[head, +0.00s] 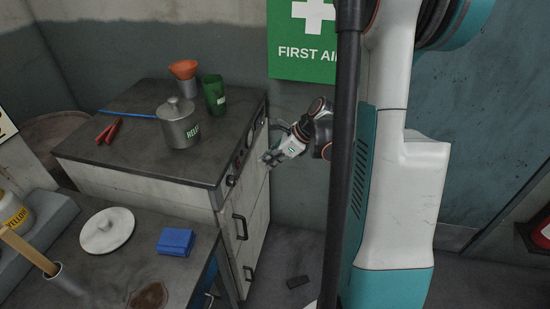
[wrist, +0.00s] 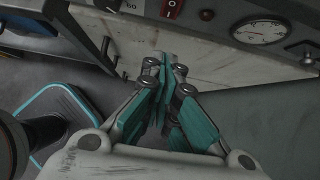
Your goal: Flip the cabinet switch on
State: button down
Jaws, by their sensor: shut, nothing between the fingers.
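The cabinet (head: 130,179) is pale with a dark top, and its control panel is on the side facing my gripper. In the wrist view the panel has a small red switch (wrist: 172,8) with a white mark, cut by the top edge; I cannot tell its position. My gripper (wrist: 164,68) is shut and empty, its fingertips just below the panel, apart from the switch in the picture. In the head view my gripper (head: 268,159) is beside the panel's far part. The switch is too small there to read clearly.
A round gauge (wrist: 262,31) and a dark knob (wrist: 206,15) are right of the switch. A drawer handle (head: 240,227) sticks out below the panel.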

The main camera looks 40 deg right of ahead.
aim_at(238, 163)
jog(key=w+a+f+b, duration=0.2)
jog(key=w+a+f, duration=0.1)
jog(key=w+a, duration=0.1)
jog(key=shift+w+f, duration=0.25)
jog(key=shift+w, duration=0.25)
jog(key=shift+w+a+f, duration=0.15)
jog(key=shift+w+f, duration=0.05)
jog(key=shift+w, duration=0.05)
jog(key=shift+r, duration=0.1)
jog(key=shift+r, duration=0.75)
